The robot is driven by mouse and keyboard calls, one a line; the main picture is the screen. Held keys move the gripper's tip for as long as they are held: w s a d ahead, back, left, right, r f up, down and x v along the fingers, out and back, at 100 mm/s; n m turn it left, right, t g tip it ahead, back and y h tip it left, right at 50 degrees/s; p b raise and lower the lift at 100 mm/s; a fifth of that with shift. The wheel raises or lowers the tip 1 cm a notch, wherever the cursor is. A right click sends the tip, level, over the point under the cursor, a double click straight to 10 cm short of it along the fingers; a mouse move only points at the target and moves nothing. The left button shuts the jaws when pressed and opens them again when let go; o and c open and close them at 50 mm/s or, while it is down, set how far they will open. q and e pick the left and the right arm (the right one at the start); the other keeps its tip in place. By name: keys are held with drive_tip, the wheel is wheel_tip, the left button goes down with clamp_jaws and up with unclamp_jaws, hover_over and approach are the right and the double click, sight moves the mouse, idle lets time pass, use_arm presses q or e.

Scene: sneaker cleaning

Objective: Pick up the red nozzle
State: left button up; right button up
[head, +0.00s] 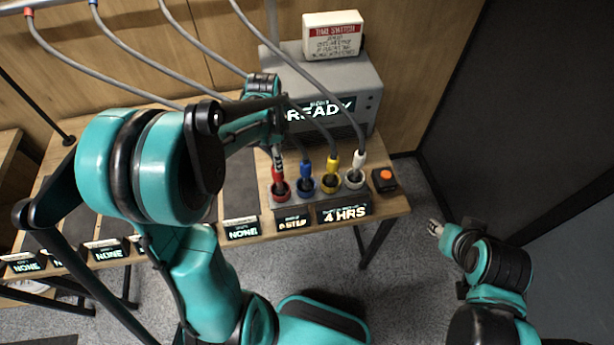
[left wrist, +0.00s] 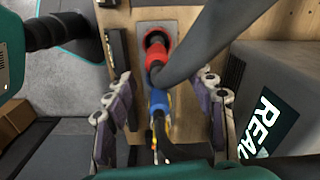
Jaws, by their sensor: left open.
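The red nozzle (head: 279,176) stands upright in the leftmost holder of a row at the bench's front edge. In the left wrist view the red nozzle (left wrist: 155,60) shows with a thick grey hose crossing beside it. My left gripper (head: 278,152) is over the red nozzle from behind. In the left wrist view my left gripper (left wrist: 162,108) has its fingers spread wide, with the red and blue nozzles appearing in the gap between them; contact is not visible. My right gripper (head: 436,227) is off the bench to the right, and its jaw opening is too small to judge.
The blue nozzle (head: 305,171), yellow nozzle (head: 331,164) and white nozzle (head: 358,161) stand close by on the right. Hoses hang above them. A grey machine (head: 362,88) reading READY stands behind. An orange button (head: 386,176) is at the bench's right end.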

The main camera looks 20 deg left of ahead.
sight(279, 180)
use_arm(q)
drive_tip(key=shift+w+f, duration=0.2)
drive_tip(key=shift+f, duration=0.05)
drive_tip(key=f, duration=0.2)
drive_tip(key=f+b, duration=0.1)
drive_tip(key=f, duration=0.3)
drive_tip(key=shift+s+d+f+b, duration=0.15)
drive_tip(key=shift+s+f+b, duration=0.1)
drive_tip(key=shift+b, duration=0.05)
drive_tip(key=shift+f, duration=0.6)
clamp_jaws()
